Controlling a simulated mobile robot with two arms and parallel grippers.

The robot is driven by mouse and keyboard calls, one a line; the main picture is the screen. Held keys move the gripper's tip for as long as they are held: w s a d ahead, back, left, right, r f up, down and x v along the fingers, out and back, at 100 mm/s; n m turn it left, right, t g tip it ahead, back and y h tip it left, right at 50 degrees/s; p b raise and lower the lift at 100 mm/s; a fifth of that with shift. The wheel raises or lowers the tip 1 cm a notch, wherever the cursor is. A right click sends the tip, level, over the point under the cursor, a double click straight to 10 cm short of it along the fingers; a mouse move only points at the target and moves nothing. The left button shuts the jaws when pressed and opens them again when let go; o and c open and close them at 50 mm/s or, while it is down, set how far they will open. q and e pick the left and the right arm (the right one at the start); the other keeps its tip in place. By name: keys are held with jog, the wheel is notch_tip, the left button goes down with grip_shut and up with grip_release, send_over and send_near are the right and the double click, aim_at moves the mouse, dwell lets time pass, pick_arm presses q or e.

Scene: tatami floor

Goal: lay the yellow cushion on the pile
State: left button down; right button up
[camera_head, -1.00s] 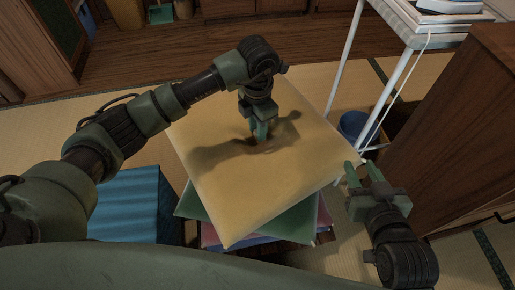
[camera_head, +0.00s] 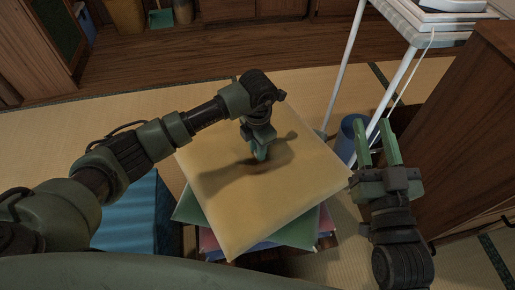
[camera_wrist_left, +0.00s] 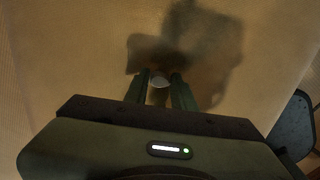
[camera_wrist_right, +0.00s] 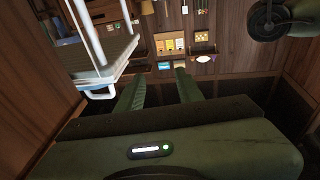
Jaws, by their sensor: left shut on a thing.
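The yellow cushion (camera_head: 240,215) is a large flat square in the middle of the head view, lying turned over the pile. Below it show the edges of a green cushion (camera_head: 190,207) and a pink cushion (camera_head: 208,240). I cannot tell whether the yellow cushion touches the green one. My left gripper (camera_head: 261,153) points down and is shut on the yellow cushion near its middle. In the left wrist view the cushion (camera_wrist_left: 70,60) fills the picture beyond the fingers. My right gripper (camera_head: 374,130) is open and empty, right of the cushion; its spread fingers (camera_wrist_right: 160,80) show in the right wrist view.
A blue block-like thing (camera_head: 127,220) stands left of the pile. A blue bin (camera_head: 352,137) is behind my right gripper, near a white-legged stand (camera_head: 402,75). A wooden cabinet (camera_head: 460,130) closes off the right. Tatami floor (camera_head: 60,140) is clear at the left.

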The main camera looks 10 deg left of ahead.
pick_arm(q)
jog(key=shift+f, duration=0.1)
pick_arm(e)
jog(key=shift+r, duration=0.35)
pick_arm(q)
jog(key=c, duration=1.2)
grip_release()
jog(key=shift+o, duration=0.2)
pick_arm(e)
jog(key=shift+s+r+t, duration=0.1)
jog(key=shift+r+t, duration=0.05)
jog(key=shift+t, duration=0.15)
